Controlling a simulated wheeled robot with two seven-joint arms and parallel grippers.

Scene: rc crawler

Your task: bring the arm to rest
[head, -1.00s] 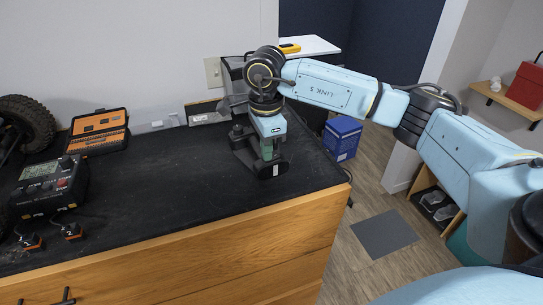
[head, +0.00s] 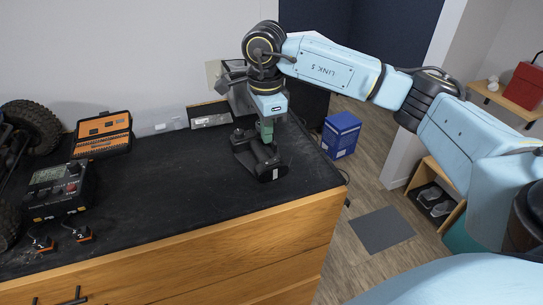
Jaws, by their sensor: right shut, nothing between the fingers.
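My right arm reaches in from the right, and its gripper (head: 267,136) points down over the back right part of the black worktop. The green fingers are shut with nothing held. Directly below and behind them is a low black device (head: 252,158) with a small light label on its front. The fingertips overlap it in the picture, and I cannot tell whether they touch it. My left gripper is not in view.
The black worktop (head: 170,200) on a wooden cabinet holds an open orange case (head: 103,132), a black timer box (head: 58,190), two small numbered devices and a wheeled vehicle (head: 30,125) at left. The worktop's middle is clear. A blue box (head: 341,135) stands on the floor.

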